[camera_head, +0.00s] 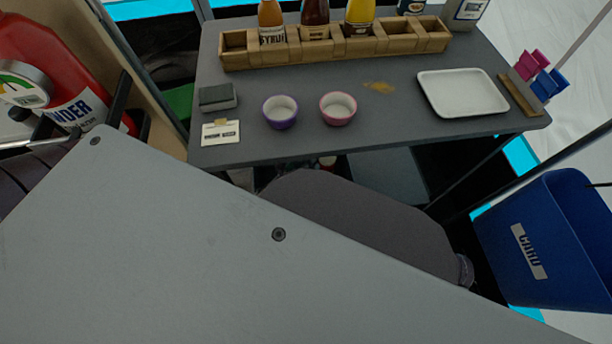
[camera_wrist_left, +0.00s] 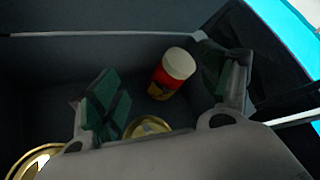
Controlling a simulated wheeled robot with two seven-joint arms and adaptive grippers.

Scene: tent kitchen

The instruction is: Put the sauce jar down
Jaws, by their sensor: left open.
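In the left wrist view, a jar (camera_wrist_left: 166,82) with a white lid and a red and yellow label stands tilted in the picture in a dark bin or compartment (camera_wrist_left: 95,50). My left gripper (camera_wrist_left: 162,88) is open, with its green-padded fingers apart on either side of the jar. The jar shows in the gap and neither pad visibly presses on it. I cannot tell how far the jar is beyond the fingertips. My left gripper is out of the head view, and my right gripper shows in neither view.
Gold can tops (camera_wrist_left: 38,160) lie near the left finger. In the head view, the grey table (camera_head: 300,70) bears a wooden bottle caddy (camera_head: 330,58), a purple bowl (camera_head: 280,120), a pink bowl (camera_head: 338,118) and a white tray (camera_head: 462,112). A blue bin (camera_head: 575,240) stands right.

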